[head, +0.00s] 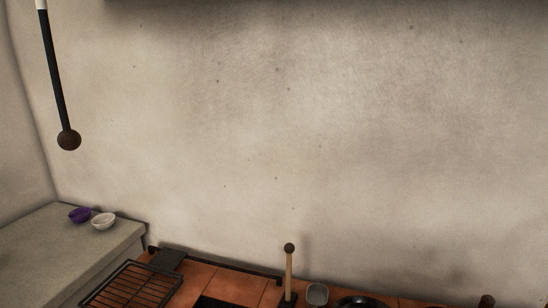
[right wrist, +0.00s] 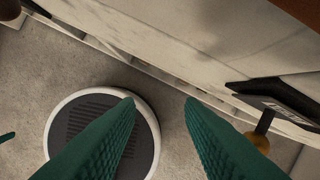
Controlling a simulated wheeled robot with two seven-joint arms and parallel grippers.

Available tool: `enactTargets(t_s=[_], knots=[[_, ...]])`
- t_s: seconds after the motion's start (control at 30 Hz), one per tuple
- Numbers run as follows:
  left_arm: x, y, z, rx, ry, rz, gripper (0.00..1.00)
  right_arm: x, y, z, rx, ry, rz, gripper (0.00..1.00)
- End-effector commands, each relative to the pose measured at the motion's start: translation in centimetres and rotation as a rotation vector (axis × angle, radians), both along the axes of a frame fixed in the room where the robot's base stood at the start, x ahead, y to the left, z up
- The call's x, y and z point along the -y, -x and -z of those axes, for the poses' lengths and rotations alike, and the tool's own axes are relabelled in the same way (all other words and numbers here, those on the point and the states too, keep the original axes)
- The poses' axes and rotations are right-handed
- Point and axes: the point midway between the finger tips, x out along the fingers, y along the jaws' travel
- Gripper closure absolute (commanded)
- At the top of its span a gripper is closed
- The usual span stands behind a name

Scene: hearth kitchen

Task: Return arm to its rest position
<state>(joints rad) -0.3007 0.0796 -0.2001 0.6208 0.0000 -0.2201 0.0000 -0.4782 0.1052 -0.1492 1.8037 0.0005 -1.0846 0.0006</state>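My right gripper (right wrist: 158,104) shows in the right wrist view as two green, ridged fingers. They are spread apart with nothing between the tips. Below them is a round dark disc with a white rim (right wrist: 152,125), partly hidden by the left finger; I cannot tell how far below it lies. Neither gripper shows in the head view, so my left gripper is out of sight.
In the head view, a purple bowl (head: 79,215) and a white bowl (head: 103,221) sit on the grey counter (head: 40,240). A black grill rack (head: 135,287) lies on orange tiles (head: 232,282). A dark rod with a round end (head: 57,80) hangs at left.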

Motion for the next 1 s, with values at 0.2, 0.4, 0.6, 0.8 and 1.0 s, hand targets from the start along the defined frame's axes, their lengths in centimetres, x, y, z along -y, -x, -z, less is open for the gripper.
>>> enactTargets(t_s=[0.2, 0.4, 0.6, 0.8, 1.0], knots=[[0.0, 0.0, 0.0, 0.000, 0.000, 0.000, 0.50, 0.6, 4.2, 10.5, -0.057, 0.008, -0.010, 0.65], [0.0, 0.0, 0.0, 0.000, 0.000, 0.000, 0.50, 1.6, 10.1, 17.7, -0.098, 0.013, -0.020, 0.65], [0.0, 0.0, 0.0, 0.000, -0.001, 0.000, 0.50, 2.7, 15.9, 21.6, -0.128, 0.018, -0.028, 0.65], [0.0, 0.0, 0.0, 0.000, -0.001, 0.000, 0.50, 3.2, 18.5, 22.7, -0.138, 0.020, -0.032, 0.65], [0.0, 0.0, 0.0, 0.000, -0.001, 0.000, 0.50, 3.3, 18.7, 22.8, -0.138, 0.020, -0.032, 0.65]])
